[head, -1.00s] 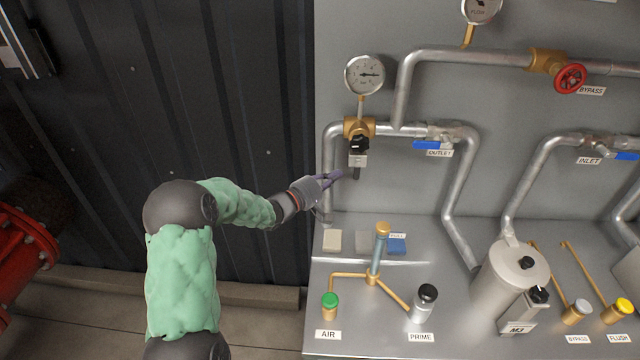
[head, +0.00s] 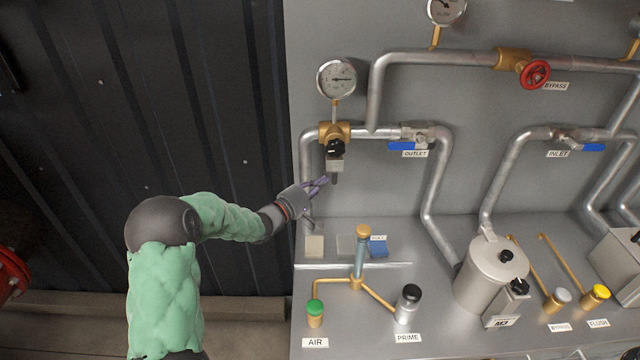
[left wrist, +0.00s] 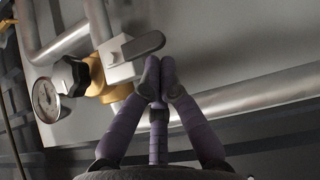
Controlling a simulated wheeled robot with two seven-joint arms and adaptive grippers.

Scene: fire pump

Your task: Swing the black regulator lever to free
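The black regulator lever (head: 334,179) hangs down from a grey block (head: 335,164) under the brass regulator (head: 335,131) and its black knob. In the left wrist view the lever (left wrist: 145,43) juts from the block (left wrist: 116,62), just beyond my fingertips. My left gripper (head: 325,182) is just left of the lever's lower end. In the left wrist view its purple fingertips (left wrist: 160,66) are drawn together with nothing between them. I cannot tell whether they touch the lever. My right gripper is not in view.
A pressure gauge (head: 337,78) stands above the regulator. The outlet valve's blue handle (head: 402,146) is to the right on the pipe. Below is a bench with a green air knob (head: 314,306), a prime knob (head: 411,292) and a brass-capped column (head: 362,232).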

